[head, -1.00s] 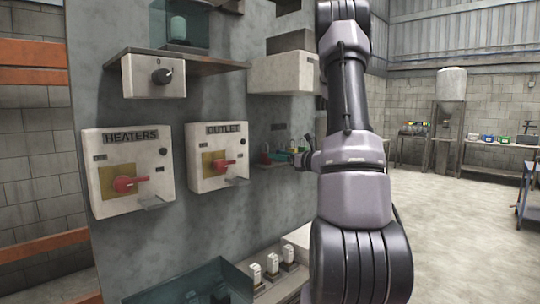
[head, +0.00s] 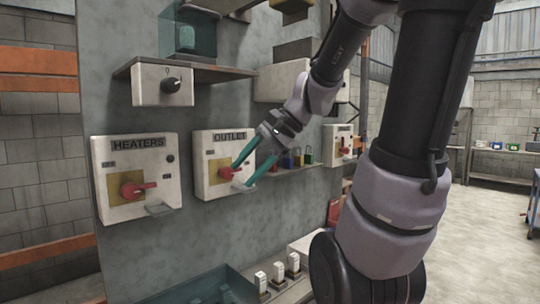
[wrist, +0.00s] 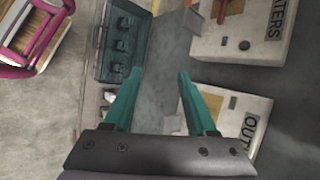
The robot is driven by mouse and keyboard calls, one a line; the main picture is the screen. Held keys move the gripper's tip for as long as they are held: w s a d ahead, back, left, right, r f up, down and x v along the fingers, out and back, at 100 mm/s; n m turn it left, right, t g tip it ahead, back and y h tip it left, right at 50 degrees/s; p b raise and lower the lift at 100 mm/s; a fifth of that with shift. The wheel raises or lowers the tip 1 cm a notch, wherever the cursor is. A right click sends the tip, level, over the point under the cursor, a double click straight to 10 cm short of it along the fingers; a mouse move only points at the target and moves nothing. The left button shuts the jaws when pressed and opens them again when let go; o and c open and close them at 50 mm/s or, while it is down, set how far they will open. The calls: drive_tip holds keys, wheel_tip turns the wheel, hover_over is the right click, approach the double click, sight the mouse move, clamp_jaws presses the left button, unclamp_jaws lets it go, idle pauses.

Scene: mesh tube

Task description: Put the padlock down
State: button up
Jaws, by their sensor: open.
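I cannot tell which padlock the task means. My gripper (head: 243,176) is open, its teal fingers in front of the OUTLET box near the red switch (head: 227,173). No padlock shows between the fingers. In the wrist view the open gripper (wrist: 160,73) is empty, with the OUTLET box (wrist: 232,104) partly hidden behind the right finger.
The HEATERS box (head: 130,165) with its red handle is to the left. A teal see-through bin (head: 180,290) is low in front, beside several white-topped switches (head: 277,272). A shelf (head: 210,74) juts out above OUTLET. Open floor lies at right.

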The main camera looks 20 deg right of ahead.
drive_tip(key=s+d+r+n+t+h, duration=0.3)
drive_tip(key=s+n+h, duration=0.2)
drive_tip(key=n, duration=0.2)
drive_tip(key=shift+s+r, duration=0.15)
drive_tip(key=shift+r, duration=0.25)
idle(0.8)
